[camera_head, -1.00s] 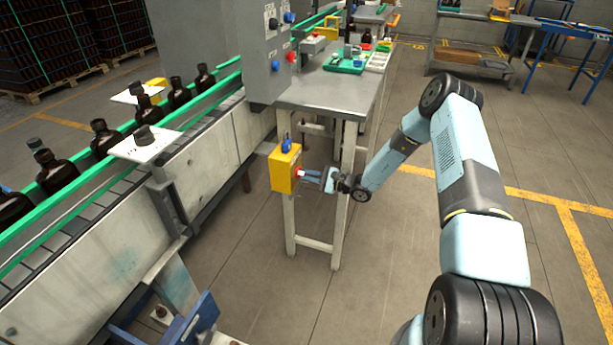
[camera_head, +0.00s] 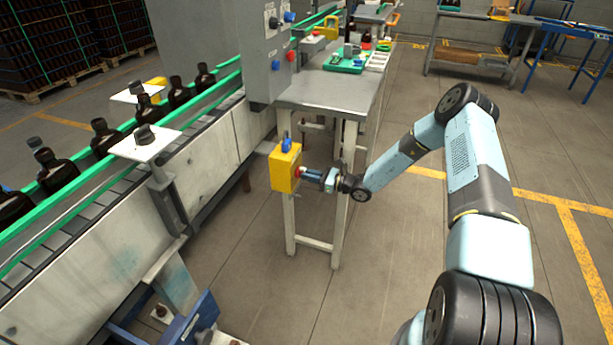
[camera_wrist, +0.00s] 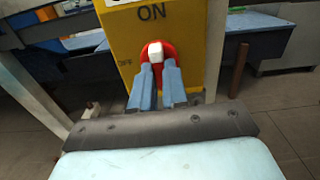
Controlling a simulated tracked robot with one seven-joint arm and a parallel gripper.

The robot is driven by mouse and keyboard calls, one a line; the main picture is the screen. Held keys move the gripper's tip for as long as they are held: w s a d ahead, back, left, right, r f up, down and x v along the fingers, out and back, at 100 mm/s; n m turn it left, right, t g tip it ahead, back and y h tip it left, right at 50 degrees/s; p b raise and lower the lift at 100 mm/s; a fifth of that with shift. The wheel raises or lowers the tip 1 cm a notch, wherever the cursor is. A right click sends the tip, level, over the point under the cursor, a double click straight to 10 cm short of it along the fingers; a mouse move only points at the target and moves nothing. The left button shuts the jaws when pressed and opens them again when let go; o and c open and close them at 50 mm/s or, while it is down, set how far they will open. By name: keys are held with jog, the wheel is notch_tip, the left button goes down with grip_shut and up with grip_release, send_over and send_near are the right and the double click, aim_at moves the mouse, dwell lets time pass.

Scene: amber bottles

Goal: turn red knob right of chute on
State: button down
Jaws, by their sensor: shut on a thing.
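The red knob (camera_head: 297,173) is on the side of a yellow box (camera_head: 283,168) fixed at the near leg of the grey table. In the wrist view the knob (camera_wrist: 171,50) is round and red with a white grip bar, below the word ON; a fainter OFF label shows at its left. The white bar sits toward the ON side. My gripper (camera_head: 304,174) reaches the knob from the right. In the wrist view its two blue fingers (camera_wrist: 158,72) are shut on the knob, one on each side of the bar, covering its lower part.
A blue knob (camera_head: 287,144) stands on top of the yellow box. The grey table (camera_head: 325,93) is just above and behind my gripper. The conveyor (camera_head: 205,150) with amber bottles runs at the left. The floor right of the table leg is clear.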

jog(key=shift+w+d+r+m, duration=0.15)
jog(key=shift+w+d+m, duration=0.15)
jog(key=shift+w, duration=0.05)
jog(key=c, duration=1.4)
grip_release()
jog(key=shift+c, duration=0.2)
jog(key=o, duration=0.3)
jog(key=shift+s+a, duration=0.15)
jog(key=v, duration=1.4)
jog(key=shift+a, duration=0.1)
